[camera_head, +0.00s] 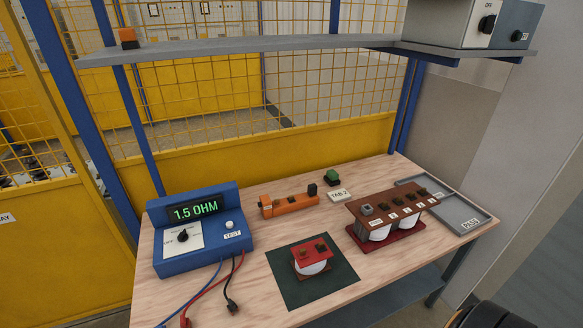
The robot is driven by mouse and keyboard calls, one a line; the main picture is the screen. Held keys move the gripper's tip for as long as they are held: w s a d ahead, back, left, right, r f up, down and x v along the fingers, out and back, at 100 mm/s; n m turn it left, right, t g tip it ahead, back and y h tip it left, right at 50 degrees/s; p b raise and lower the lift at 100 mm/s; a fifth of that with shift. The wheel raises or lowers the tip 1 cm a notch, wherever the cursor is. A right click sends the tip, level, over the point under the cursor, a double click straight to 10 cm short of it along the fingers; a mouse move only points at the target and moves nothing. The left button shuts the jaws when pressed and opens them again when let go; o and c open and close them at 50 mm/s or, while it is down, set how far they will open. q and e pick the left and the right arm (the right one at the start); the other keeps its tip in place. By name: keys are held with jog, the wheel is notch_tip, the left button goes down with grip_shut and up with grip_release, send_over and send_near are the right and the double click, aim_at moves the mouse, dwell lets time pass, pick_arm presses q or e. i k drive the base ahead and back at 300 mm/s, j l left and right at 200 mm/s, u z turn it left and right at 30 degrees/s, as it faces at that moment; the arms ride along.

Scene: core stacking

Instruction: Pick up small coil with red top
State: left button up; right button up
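The small coil with the red top (311,258) stands upright on a dark green square mat (290,293) near the front middle of the wooden table. Its body is white below the red top plate, and two small dark terminals stand on the plate.
A blue meter (202,232) reading 1.5 OHM stands at left, with loose leads (228,290) in front. An orange block (289,205) lies behind the mat. A larger brown-topped coil unit (385,228) and a grey tray (465,214) stand right. A shelf (260,46) crosses above.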

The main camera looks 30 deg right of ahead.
aim_at(311, 257)
jog(key=z, duration=1.2)
